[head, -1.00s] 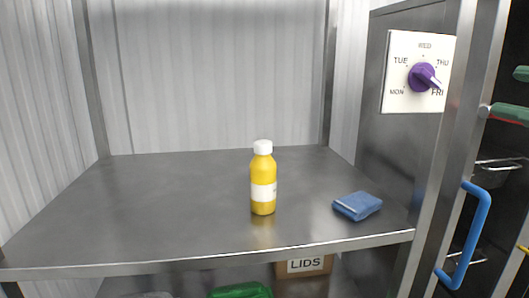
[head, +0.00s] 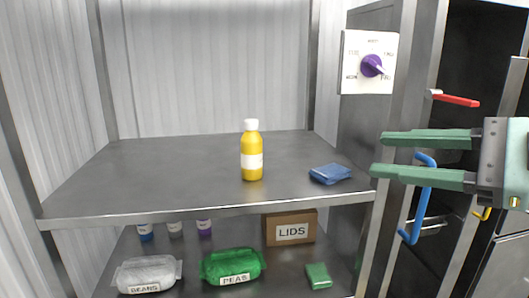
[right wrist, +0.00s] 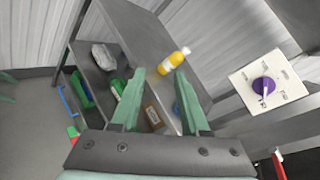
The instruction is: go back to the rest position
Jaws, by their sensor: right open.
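My right gripper (head: 378,154) is at the right of the head view, its two green fingers spread apart and nothing between them. It points left, in front of the cabinet with the blue handle. In the right wrist view the same gripper (right wrist: 159,80) shows open fingers, with the shelf beyond them. My left gripper is not in the head view.
A steel shelf (head: 110,190) carries a yellow bottle (head: 252,160) and a folded blue cloth (head: 330,174). Below are a LIDS box (head: 291,228), a BEANS bag (head: 147,272), a PEAS bag (head: 232,264) and small bottles. A purple dial (head: 371,65) and blue handle (head: 417,212) are at right.

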